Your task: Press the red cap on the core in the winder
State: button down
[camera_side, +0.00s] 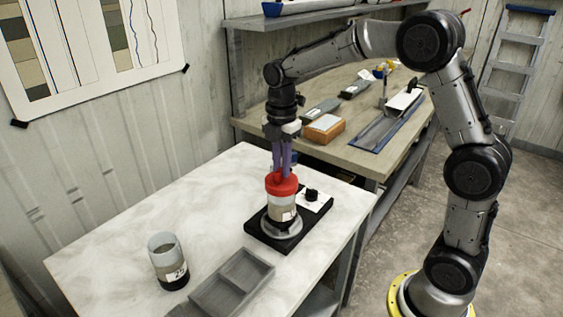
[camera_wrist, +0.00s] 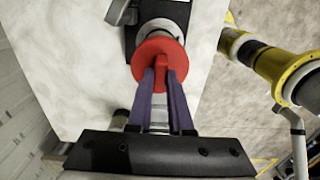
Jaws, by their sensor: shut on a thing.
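The red cap (camera_side: 282,184) is at the top of the core (camera_side: 281,208), a pale cylinder with a label. The core stands upright on the grey round plate of the winder (camera_side: 262,235), which has a black base. My gripper (camera_side: 283,174) is above the core, its purple fingers pointing down and shut on the raised middle of the cap. In the wrist view the cap (camera_wrist: 150,50) is a red disc with a knob between my fingertips (camera_wrist: 160,78). The cap hides the core's rim, so I cannot tell how fully it is seated.
A second open core (camera_side: 167,262) with a dark lower end stands at the front left of the white table (camera_side: 130,215). A grey divided tray (camera_side: 232,284) lies at the front. A black knob (camera_side: 311,194) is on the winder's right. A wooden bench (camera_side: 350,140) stands behind.

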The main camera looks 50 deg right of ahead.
jog(key=shift+f, duration=0.6)
jog(key=shift+c, duration=1.3)
grip_release()
jog(key=shift+r, duration=3.55)
